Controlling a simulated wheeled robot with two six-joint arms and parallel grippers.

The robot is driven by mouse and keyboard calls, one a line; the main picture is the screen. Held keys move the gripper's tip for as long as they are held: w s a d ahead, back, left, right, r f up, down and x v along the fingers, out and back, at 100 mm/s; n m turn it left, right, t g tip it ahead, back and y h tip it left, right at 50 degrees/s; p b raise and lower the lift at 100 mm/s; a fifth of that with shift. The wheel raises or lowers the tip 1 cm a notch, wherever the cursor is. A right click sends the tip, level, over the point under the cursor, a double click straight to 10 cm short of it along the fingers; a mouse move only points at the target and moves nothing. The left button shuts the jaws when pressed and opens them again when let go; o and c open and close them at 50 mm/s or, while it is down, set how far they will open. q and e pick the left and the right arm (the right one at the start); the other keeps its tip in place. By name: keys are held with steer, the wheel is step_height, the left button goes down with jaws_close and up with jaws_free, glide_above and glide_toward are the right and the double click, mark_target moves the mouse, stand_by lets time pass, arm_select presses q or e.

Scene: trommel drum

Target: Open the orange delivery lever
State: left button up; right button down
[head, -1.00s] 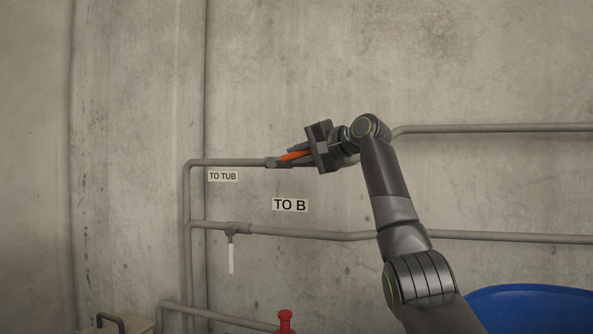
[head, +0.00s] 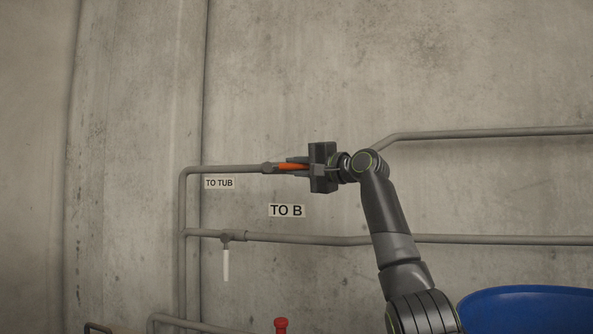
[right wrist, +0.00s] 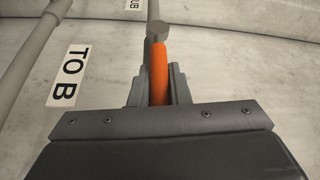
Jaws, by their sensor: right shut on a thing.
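The orange lever (head: 291,167) sits on the upper grey pipe, on a valve body (head: 268,168) just right of the TO TUB label. It lies nearly in line with the pipe. My right gripper (head: 288,167) is shut on the lever, with one finger on each side of it. In the right wrist view the lever (right wrist: 159,72) runs between the fingers up to the grey valve end (right wrist: 158,32). The lever's outer end is hidden in the gripper. My left gripper is not in view.
A TO TUB label (head: 219,183) and a TO B label (head: 286,211) are on the concrete wall. A lower pipe (head: 310,239) carries a white hanging lever (head: 226,265). A red knob (head: 281,325) and a blue rounded thing (head: 530,310) show at the bottom.

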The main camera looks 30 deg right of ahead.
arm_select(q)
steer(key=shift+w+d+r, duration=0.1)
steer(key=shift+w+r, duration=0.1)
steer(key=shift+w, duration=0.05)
arm_select(e)
steer(key=shift+f, duration=0.1)
steer(key=c, duration=1.4)
jaws_free()
steer(key=shift+o, duration=0.2)
